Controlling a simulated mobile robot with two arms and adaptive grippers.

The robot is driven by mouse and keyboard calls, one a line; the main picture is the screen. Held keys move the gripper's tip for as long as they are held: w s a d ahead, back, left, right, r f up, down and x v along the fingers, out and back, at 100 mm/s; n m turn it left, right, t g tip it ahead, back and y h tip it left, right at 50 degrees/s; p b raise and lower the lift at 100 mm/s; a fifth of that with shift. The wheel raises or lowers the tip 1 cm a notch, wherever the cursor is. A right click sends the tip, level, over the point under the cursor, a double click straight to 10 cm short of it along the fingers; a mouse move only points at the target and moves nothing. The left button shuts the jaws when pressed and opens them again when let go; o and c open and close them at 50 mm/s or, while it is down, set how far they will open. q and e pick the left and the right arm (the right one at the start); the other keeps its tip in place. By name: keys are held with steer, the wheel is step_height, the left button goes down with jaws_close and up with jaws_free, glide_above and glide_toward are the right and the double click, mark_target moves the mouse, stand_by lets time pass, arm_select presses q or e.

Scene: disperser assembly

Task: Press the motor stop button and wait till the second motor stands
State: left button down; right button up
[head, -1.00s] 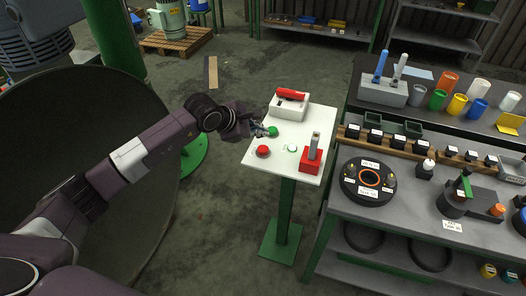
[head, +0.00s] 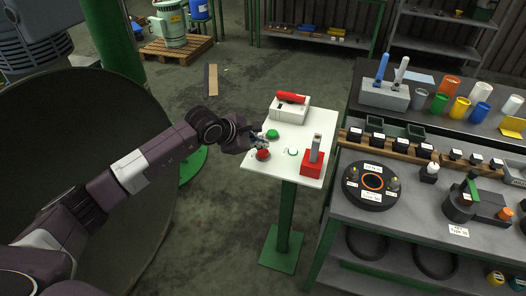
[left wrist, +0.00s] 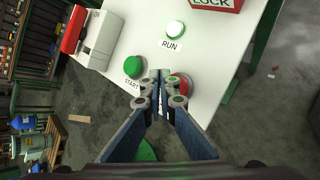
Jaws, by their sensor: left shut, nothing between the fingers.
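The red button (head: 263,155) sits at the near left corner of a white panel (head: 310,170) on a green post. In the left wrist view the red button (left wrist: 184,80) is partly behind my fingertips, and its label is hidden. My left gripper (head: 264,140) is shut and empty, its tips over or right beside the red button; contact cannot be told. The green button (head: 272,134) is just beyond, labelled START in the left wrist view (left wrist: 133,66). A pale round lamp (left wrist: 175,27) is labelled RUN. My right gripper is not in view.
A box with a red handle (head: 290,108) and a red lock block (head: 313,168) stand on the panel. A grey-blue motor (head: 32,55) is at upper left, and a green one (head: 168,24) on a pallet. A workbench (head: 400,205) stands to the right.

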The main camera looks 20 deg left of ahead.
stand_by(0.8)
arm_select(q)
steer(key=shift+f+b, duration=0.45)
steer(key=shift+b, duration=0.2)
steer(key=shift+s+f+b, duration=0.1)
steer(key=shift+f+b, duration=0.8)
steer(key=shift+f, duration=0.1)
stand_by(0.5)
steer(key=shift+r, duration=0.15)
stand_by(0.3)
steer(key=shift+a+r+p, duration=0.1)
steer(key=shift+r+p, duration=0.5)
steer(key=shift+r, duration=0.55)
steer(key=shift+r, duration=0.1)
